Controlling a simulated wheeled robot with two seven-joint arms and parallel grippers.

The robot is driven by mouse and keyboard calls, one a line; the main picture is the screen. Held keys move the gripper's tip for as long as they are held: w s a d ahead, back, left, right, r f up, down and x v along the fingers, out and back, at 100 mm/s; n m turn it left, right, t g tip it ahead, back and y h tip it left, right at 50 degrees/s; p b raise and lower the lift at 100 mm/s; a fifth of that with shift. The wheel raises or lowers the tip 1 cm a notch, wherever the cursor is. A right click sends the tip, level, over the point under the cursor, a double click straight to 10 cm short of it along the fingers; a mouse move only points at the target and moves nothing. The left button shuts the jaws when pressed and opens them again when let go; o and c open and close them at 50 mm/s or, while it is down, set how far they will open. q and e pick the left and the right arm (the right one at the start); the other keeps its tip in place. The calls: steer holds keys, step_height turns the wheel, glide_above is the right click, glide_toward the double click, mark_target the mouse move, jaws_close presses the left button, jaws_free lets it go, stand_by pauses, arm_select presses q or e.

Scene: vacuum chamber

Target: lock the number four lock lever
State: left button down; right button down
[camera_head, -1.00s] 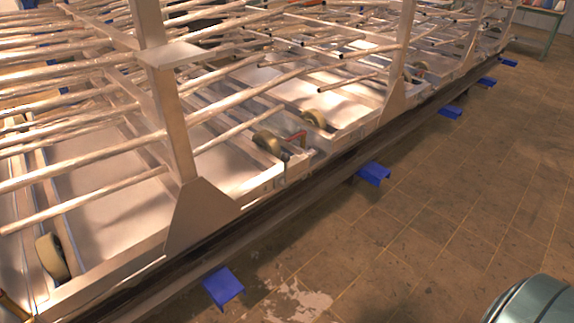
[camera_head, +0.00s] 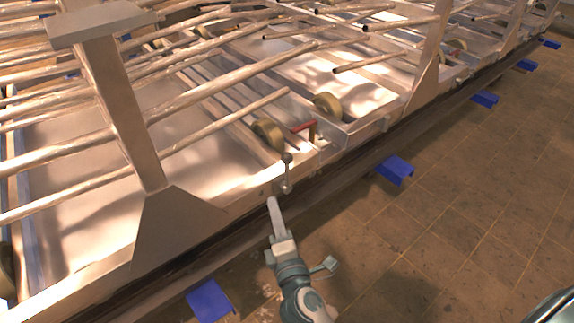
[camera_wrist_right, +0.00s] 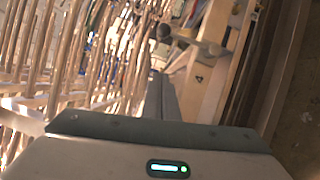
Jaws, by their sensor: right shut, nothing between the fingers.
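A small grey lock lever (camera_head: 287,175) with a round knob on top stands at the frame's side rail, beside a tan wheel (camera_head: 267,134). I cannot read a number on it. My right gripper (camera_head: 272,201) is shut and empty, its fingertips just below and left of the lever in the head view, apart from it. In the right wrist view the shut fingers (camera_wrist_right: 160,96) point toward the lever's dark knob (camera_wrist_right: 164,32). My left gripper is in neither view.
A red handle (camera_head: 303,126) and a second tan wheel (camera_head: 328,104) sit behind the lever. A metal upright (camera_head: 115,110) and long rods (camera_head: 220,85) stand left and above. Blue feet (camera_head: 395,169) stick out below the rail. The brown floor on the right is clear.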

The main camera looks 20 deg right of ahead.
mark_target(286, 174)
steer(key=shift+s+r, duration=0.1)
steer(key=shift+r, duration=0.05)
